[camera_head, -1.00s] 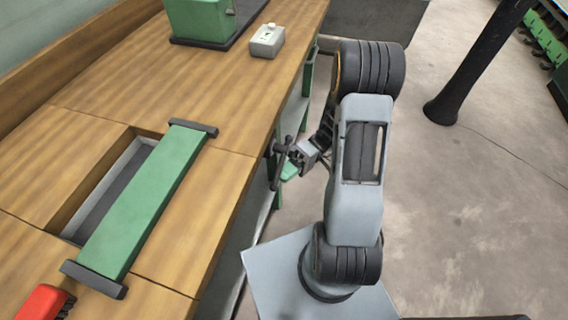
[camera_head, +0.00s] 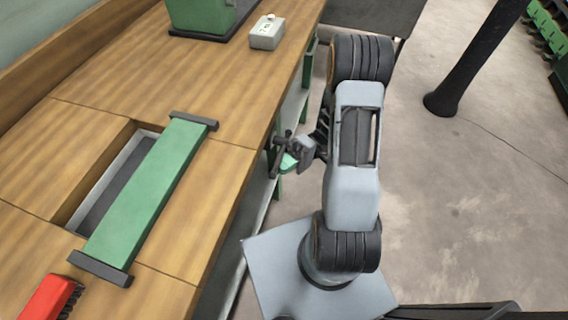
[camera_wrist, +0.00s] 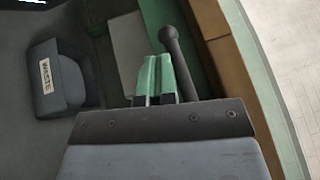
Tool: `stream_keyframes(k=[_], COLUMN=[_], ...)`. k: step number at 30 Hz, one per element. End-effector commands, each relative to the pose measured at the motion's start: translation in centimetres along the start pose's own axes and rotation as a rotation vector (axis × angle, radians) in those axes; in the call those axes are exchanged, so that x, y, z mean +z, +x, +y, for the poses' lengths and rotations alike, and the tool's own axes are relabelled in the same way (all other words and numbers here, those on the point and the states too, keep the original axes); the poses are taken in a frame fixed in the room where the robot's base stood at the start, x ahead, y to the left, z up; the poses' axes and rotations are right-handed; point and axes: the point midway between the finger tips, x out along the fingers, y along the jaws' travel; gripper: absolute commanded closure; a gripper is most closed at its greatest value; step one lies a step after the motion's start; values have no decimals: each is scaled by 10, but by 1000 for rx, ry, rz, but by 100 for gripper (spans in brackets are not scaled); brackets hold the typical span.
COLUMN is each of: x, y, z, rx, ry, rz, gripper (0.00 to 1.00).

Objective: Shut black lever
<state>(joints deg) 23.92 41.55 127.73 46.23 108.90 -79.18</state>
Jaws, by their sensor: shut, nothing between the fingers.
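The black lever shows in the wrist view as a dark rod with a round knob (camera_wrist: 169,36), rising just right of my fingers. In the head view the dark lever (camera_head: 276,158) stands at the bench's front side. My gripper (camera_wrist: 157,62) has green fingers pressed together with nothing between them. In the head view my gripper (camera_head: 289,162) is beside the lever, on the aisle side and partly overlapping it. I cannot tell whether it touches the lever. The lever's base is hidden behind my gripper.
The wooden bench (camera_head: 130,75) fills the left, with a green bar (camera_head: 150,190) across a recess. A grey box (camera_head: 267,32) and a red brush (camera_head: 50,298) lie on it. A bin labelled WASTE (camera_wrist: 60,85) shows below. A dark post (camera_head: 475,60) stands on open floor at right.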

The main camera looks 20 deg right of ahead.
Motion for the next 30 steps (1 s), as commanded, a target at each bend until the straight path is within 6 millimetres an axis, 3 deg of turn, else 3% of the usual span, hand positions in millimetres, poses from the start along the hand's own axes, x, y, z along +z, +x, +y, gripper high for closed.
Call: stream_keyframes(k=[8,15,17,24,30], x=[0,2,2,2,3], y=[-2,-13,-26,-72,-98], z=[7,48,40,42,39], rx=[0,-1,1,1,0], ry=[0,2,-2,-1,2], rz=[0,-5,-1,-3,-4], gripper=[100,100,100,100,100])
